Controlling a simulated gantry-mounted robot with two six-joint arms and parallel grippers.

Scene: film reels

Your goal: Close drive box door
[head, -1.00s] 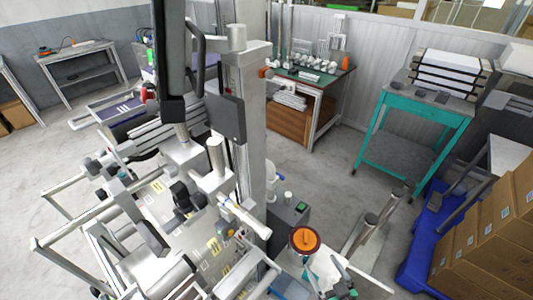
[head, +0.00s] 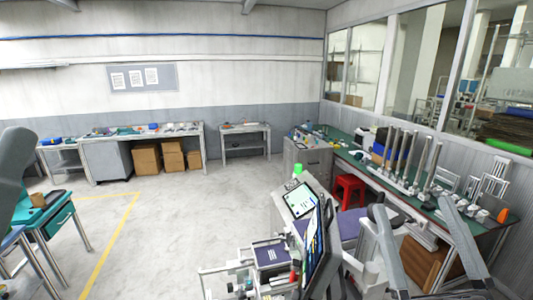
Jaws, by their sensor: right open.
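I cannot pick out the drive box or its door in the head view. A machine with a tilted screen panel (head: 318,245) and a small display (head: 299,201) stands at the bottom middle. My left gripper is not in view; only a grey part of mine shows at the left edge.
A green-topped bench (head: 370,172) with upright metal posts runs along the right wall. A red stool (head: 349,190) stands beside it. Workbenches (head: 150,132) and cardboard boxes (head: 146,158) line the back. The floor (head: 185,215) at the middle left is clear.

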